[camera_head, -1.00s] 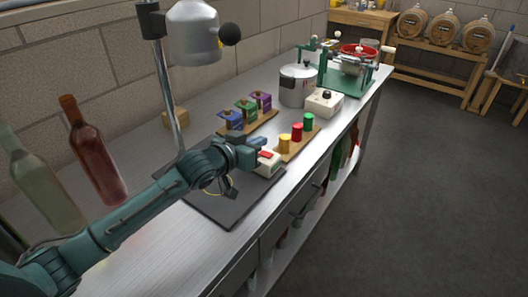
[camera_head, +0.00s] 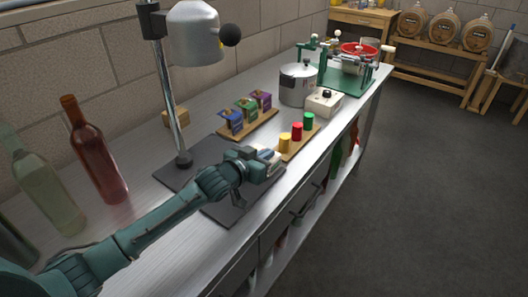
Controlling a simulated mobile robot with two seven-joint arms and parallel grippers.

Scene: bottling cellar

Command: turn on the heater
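A small white box (camera_head: 277,165) sits at the right edge of the dark mat (camera_head: 215,211). My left gripper (camera_head: 272,156) is over it and hides most of it, including the top. I cannot tell whether the fingers touch the box, or how far apart they are. Another white box with a black knob (camera_head: 326,97) stands farther back, beside a metal pot (camera_head: 299,84). I cannot tell from the picture which box belongs to the heater. My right gripper is out of view.
A lamp-like metal head on a post (camera_head: 194,32) rises from the mat. Yellow, red and green cylinders (camera_head: 297,131) stand on a board just beyond my gripper. Coloured blocks (camera_head: 246,111) stand behind.

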